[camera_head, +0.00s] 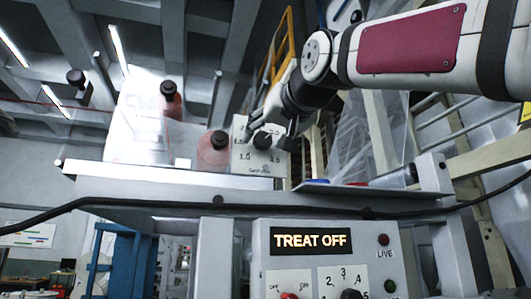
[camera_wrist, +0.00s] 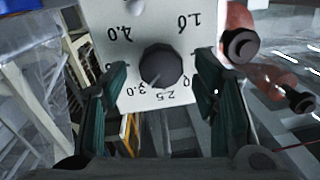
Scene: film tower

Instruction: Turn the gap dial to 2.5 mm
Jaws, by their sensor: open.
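The gap dial is a dark round knob (camera_wrist: 161,68) on a white plate (camera_wrist: 140,22), printed upside down in the wrist view. My gripper (camera_wrist: 160,74) is open, with one dark finger on each side of the knob and visible gaps between. In the head view the plate (camera_head: 240,160) stands at the back of the machine, with my gripper (camera_head: 276,134) in front of it, partly covering it.
Below is a control panel (camera_head: 262,240) with a "TREAT OFF" display (camera_head: 310,241), knobs and red and green lamps. A black cable (camera_head: 130,204) crosses the front. Clear sheeting (camera_head: 370,140) hangs at right.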

